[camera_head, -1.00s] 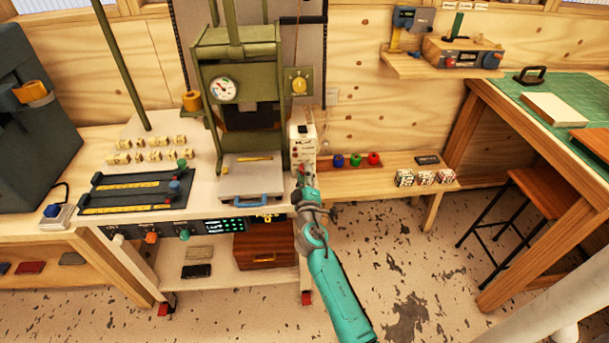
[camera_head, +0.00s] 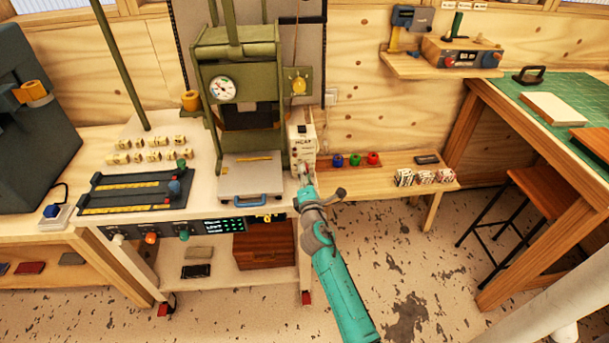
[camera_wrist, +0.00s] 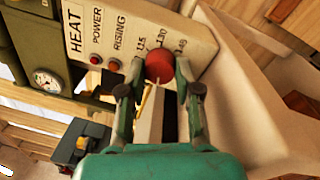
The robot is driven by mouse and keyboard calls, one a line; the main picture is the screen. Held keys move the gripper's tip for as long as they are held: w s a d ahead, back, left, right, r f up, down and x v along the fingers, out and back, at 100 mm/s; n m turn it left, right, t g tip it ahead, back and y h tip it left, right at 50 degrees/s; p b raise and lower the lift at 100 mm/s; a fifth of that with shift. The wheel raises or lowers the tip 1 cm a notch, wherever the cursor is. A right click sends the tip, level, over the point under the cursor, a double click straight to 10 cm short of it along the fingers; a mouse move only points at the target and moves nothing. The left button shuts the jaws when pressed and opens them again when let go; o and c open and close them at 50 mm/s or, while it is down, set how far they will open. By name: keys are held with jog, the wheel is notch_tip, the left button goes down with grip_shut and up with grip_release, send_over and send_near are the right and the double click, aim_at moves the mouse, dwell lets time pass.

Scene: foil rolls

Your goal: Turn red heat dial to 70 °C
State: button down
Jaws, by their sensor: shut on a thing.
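The red heat dial (camera_wrist: 159,66) is a round knob on the sloping cream panel marked HEAT (camera_wrist: 88,32) in the wrist view. My gripper (camera_wrist: 158,80) has a finger on each side of the dial and is shut on it. Scale numbers sit just above the dial, but they are too blurred to read surely, and I cannot tell where the dial points. In the head view the cream HEAT box (camera_head: 302,138) stands right of the press, and my gripper (camera_head: 305,176) reaches its lower front. The dial is hidden there by my gripper.
The green press (camera_head: 238,75) with a round gauge (camera_head: 222,89) stands left of the box. A wooden shelf (camera_head: 345,178) with coloured knobs and printed blocks lies close on the right. Two small lamps (camera_wrist: 105,62) sit left of the dial on the panel.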

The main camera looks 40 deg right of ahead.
jog(key=shift+n+y, duration=0.4)
jog(key=shift+n, duration=1.4)
jog(key=shift+f, duration=0.1)
jog(key=c, duration=0.8)
grip_release()
jog(key=v, duration=1.2)
jog(key=shift+a, duration=0.1)
